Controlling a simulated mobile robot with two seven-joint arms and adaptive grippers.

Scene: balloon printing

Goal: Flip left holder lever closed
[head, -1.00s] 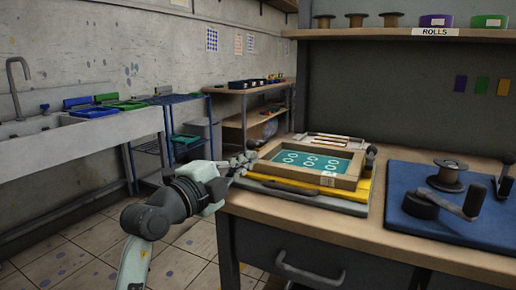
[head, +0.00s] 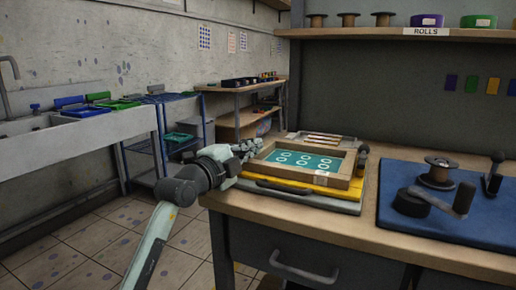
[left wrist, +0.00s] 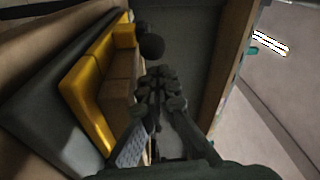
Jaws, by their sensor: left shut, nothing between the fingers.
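The wooden screen frame (head: 330,181) with a teal printed panel (head: 302,161) lies on a yellow base (head: 275,184) on the bench. A dark upright lever (head: 361,158) stands at its right side. At its left side, my left gripper (head: 244,152) is shut and empty and hides the area of the left lever in the head view. In the left wrist view, a round black knob (left wrist: 152,47), likely the left lever's, sits just past the closed fingertips (left wrist: 158,76). The yellow base (left wrist: 90,85) and brown frame (left wrist: 120,88) are to the left. Contact with the knob is unclear.
A blue mat (head: 390,230) with a spool (head: 438,172) and a dark crank handle (head: 464,198) lies on the right of the bench. A blue rack (head: 180,145) and a sink (head: 70,150) stand at the left. The floor left of the bench is clear.

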